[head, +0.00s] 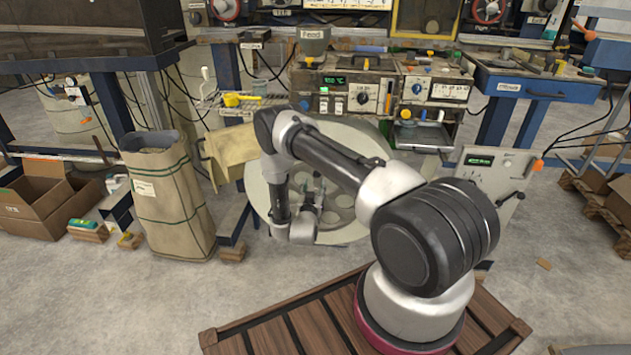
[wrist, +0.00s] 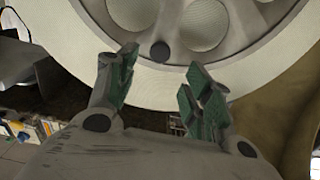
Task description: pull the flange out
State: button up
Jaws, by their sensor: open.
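The flange appears to be the large pale disc with round openings (head: 345,133), standing upright below the bench behind my arm. In the wrist view its pale rim (wrist: 152,92) and spoked, holed face fill the upper part, with a small dark round spot near the rim. My gripper (head: 312,212) is in front of the disc's lower middle in the head view, partly lost against it. In the wrist view my gripper (wrist: 160,84) has its two green-padded fingers apart, with nothing between them. The fingertips overlap the rim in the picture; I cannot tell whether they touch it. My arm hides part of the disc.
A tall paper sack (head: 170,200) stands left of the disc, with a cardboard box (head: 38,205) farther left. A control box (head: 355,95) sits on the bench above. A grey panel with a display (head: 492,175) stands right. Concrete floor between is mostly clear.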

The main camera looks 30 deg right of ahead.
jog(key=v, duration=0.5)
jog(key=shift+s+a, duration=0.1)
jog(key=shift+s, duration=0.05)
